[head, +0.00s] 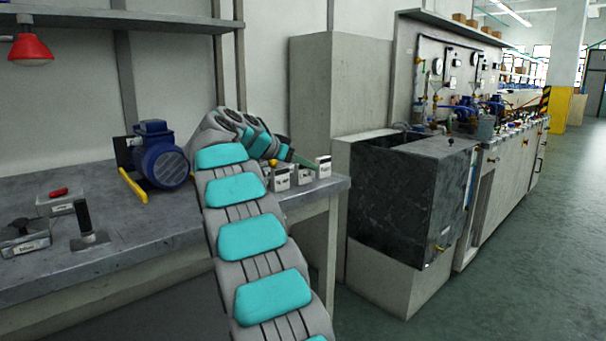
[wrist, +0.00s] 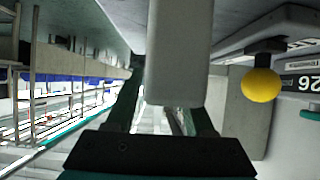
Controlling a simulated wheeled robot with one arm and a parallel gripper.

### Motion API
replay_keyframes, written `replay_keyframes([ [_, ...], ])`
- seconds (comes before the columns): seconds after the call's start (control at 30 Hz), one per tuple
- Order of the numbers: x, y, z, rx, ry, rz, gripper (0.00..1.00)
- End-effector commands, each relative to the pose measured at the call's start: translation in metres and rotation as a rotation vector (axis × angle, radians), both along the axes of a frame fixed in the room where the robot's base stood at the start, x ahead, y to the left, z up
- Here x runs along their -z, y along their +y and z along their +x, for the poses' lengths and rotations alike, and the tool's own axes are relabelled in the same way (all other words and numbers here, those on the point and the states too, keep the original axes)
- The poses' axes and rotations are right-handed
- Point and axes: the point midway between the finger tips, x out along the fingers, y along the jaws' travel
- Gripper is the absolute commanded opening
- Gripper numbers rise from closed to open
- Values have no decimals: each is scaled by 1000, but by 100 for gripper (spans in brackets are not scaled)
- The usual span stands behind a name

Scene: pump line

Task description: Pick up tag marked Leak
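My gripper (head: 300,160) is at the right end of the grey workbench, just above and beside a row of small whitish label blocks. One block (head: 280,180) is left of the gripper tip and another (head: 323,167) is right of it. Their lettering is too small to read, so I cannot tell which is marked Leak. In the wrist view the dark fingers (wrist: 165,122) stand apart.
A yellow knob (wrist: 262,85) on a labelled box is at right in the wrist view. On the workbench (head: 150,222) are a blue motor (head: 160,160), a box with a red button (head: 60,200) and a black-handled piece (head: 86,222). A dark tank (head: 405,200) stands to the right.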

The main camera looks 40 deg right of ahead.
Motion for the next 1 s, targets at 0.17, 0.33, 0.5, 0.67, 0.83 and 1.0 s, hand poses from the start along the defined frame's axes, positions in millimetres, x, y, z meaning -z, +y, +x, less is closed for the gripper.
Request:
replay_keyframes([
  [0.17, 0, 0, 0, 0, 0, 0, 32],
  [0.33, 0, 0, 0, -1, 0, 0, 13],
  [0.5, 0, 0, 0, -1, 0, 0, 0],
  [0.67, 0, 0, 0, -1, 0, 0, 0],
  [0.83, -1, 0, 0, -1, 0, 0, 0],
  [1.0, -1, 0, 0, 0, -1, 0, 0],
])
